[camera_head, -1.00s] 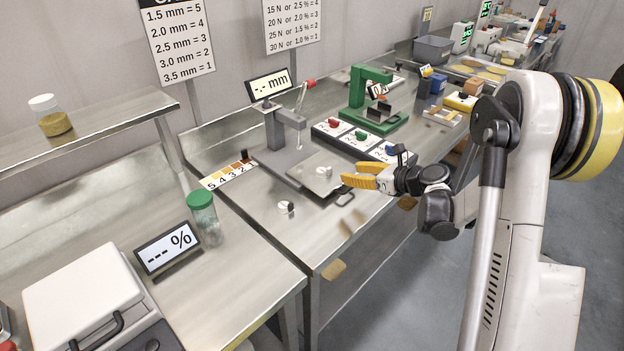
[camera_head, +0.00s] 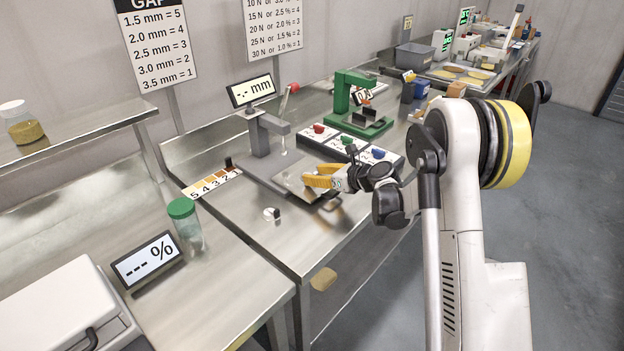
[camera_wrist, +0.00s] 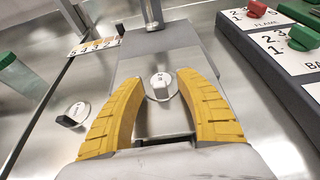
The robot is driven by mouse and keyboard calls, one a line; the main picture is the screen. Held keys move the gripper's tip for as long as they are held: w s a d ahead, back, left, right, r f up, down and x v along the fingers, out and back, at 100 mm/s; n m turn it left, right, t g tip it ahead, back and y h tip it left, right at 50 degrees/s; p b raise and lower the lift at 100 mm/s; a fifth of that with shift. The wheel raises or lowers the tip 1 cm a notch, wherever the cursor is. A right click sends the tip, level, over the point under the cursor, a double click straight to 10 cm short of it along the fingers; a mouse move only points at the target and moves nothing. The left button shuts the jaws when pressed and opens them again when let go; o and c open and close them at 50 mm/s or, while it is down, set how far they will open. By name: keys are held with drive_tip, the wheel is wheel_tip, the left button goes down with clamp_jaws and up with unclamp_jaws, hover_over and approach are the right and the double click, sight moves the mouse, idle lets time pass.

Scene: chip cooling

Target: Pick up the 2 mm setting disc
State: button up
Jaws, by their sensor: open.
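A small white-topped disc (camera_wrist: 161,86) with a dark mark lies on the grey metal plate (camera_wrist: 150,122) of the gauge stand. In the wrist view it sits between the yellow fingertips of my gripper (camera_wrist: 160,80), with clear space on both sides. My gripper (camera_head: 308,181) is open and empty, low over the plate, and hides this disc in the head view. A second disc (camera_wrist: 75,115) lies on the bare table left of the plate; it also shows in the head view (camera_head: 272,214). The markings are too small to read surely, so I cannot tell which is 2 mm.
The gauge post (camera_head: 263,137) and its "-.- mm" display (camera_head: 251,91) stand behind the plate. A row of labelled boxes with coloured knobs (camera_head: 348,150) stands close on the right. A green-lidded jar (camera_head: 185,222) stands left. The table front is clear.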

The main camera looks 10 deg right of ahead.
clamp_jaws()
drive_tip(key=shift+r, duration=0.1)
